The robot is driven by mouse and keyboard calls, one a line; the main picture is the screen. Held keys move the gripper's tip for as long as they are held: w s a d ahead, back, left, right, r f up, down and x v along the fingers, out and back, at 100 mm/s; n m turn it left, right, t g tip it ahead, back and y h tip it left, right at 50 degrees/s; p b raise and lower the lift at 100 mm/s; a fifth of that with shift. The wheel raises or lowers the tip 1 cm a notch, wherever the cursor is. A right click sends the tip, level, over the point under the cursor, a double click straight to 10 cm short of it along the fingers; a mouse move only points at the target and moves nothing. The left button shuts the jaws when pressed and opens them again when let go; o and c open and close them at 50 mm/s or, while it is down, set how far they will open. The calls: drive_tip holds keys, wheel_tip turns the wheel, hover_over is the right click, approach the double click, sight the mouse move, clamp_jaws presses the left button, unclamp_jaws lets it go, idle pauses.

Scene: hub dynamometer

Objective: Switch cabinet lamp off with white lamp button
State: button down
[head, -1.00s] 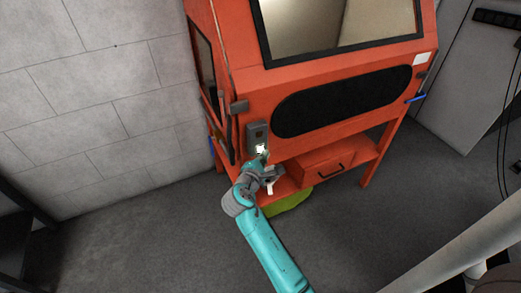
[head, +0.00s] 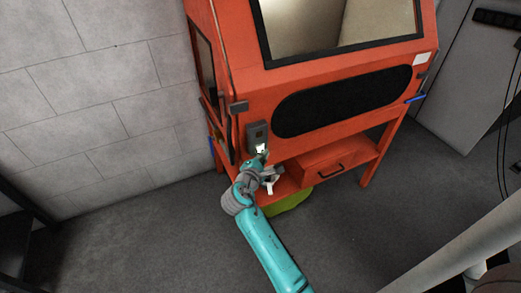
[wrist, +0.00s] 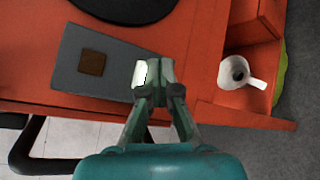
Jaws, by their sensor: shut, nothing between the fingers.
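The orange cabinet carries a grey switch panel (head: 257,131) on its front, left of the dark oval. The panel also shows in the wrist view (wrist: 68,75), with a brown square button (wrist: 92,63). The white lamp button (wrist: 140,72) is at the panel's right end in the wrist view, partly hidden by my fingertips; it shows in the head view (head: 260,148) just above my gripper. My gripper (wrist: 155,76) is shut and empty, its tips right at the white button. I cannot tell whether they touch it.
Below the panel is an orange shelf with a drawer (head: 325,166). A white funnel-like thing (wrist: 236,73) lies on the shelf, right of my gripper in the wrist view. A green round thing (head: 288,203) is on the floor under the cabinet. A block wall stands left.

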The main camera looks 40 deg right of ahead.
drive_tip(key=shift+w+d, duration=0.1)
drive_tip(key=shift+w, duration=0.15)
drive_tip(key=shift+w, duration=0.25)
idle(0.6)
drive_tip(key=shift+s, duration=0.7)
drive_tip(key=shift+s+a, duration=0.15)
drive_tip(key=shift+a, duration=0.05)
drive_tip(key=s, duration=0.1)
drive_tip(key=s+a, duration=0.1)
drive_tip(key=s, duration=0.3)
drive_tip(key=shift+s+a, duration=0.25)
idle(0.5)
